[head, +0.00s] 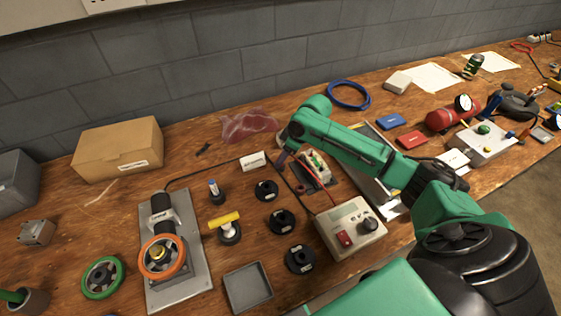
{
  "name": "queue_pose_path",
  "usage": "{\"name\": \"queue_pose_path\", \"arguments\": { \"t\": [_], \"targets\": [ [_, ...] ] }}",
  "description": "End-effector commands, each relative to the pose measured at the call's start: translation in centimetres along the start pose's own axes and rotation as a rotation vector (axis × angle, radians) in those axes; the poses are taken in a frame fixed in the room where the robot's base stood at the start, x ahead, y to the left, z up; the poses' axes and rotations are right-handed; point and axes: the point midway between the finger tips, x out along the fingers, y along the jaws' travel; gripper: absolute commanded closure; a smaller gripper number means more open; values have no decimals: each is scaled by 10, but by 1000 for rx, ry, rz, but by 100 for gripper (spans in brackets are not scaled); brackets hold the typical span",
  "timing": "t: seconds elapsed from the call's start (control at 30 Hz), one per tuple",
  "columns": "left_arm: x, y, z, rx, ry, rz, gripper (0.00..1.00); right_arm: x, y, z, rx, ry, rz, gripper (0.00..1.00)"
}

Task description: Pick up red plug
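My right arm reaches in from the lower right, and its gripper (284,157) points down near the left end of a small socket block (318,166). The fingers are small and partly hidden by the wrist, so their opening is unclear. A thin red lead (328,194) runs from beside the gripper down to a beige box (352,227) with a red switch and a dark knob. I cannot make out the red plug clearly; the lead's upper end is lost near the gripper. My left gripper is not in view.
A grey tray (248,287) lies at the front. A metal plate (189,278) with an orange wheel (162,256) is farther left. A cardboard box (118,149) stands by the wall.

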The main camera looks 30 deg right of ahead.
Motion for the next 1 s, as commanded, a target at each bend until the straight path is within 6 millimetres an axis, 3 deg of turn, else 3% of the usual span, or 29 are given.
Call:
{"name": "queue_pose_path", "arguments": {
  "t": [0.03,0.07,0.1,0.4,0.57,0.73,1.0],
  "targets": [
    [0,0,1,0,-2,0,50,0,0,0,0,0,0,87],
    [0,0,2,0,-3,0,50,0,0,0,0,0,0,98],
    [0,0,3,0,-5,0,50,0,0,0,0,0,0,100],
    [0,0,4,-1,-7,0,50,-2,0,-1,0,0,0,100],
    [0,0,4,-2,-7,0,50,-14,0,-6,-1,1,1,100],
    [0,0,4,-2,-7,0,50,-55,0,-23,-3,5,4,100],
    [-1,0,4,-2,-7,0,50,-147,-2,-62,-2,6,2,100]
  ]
}}
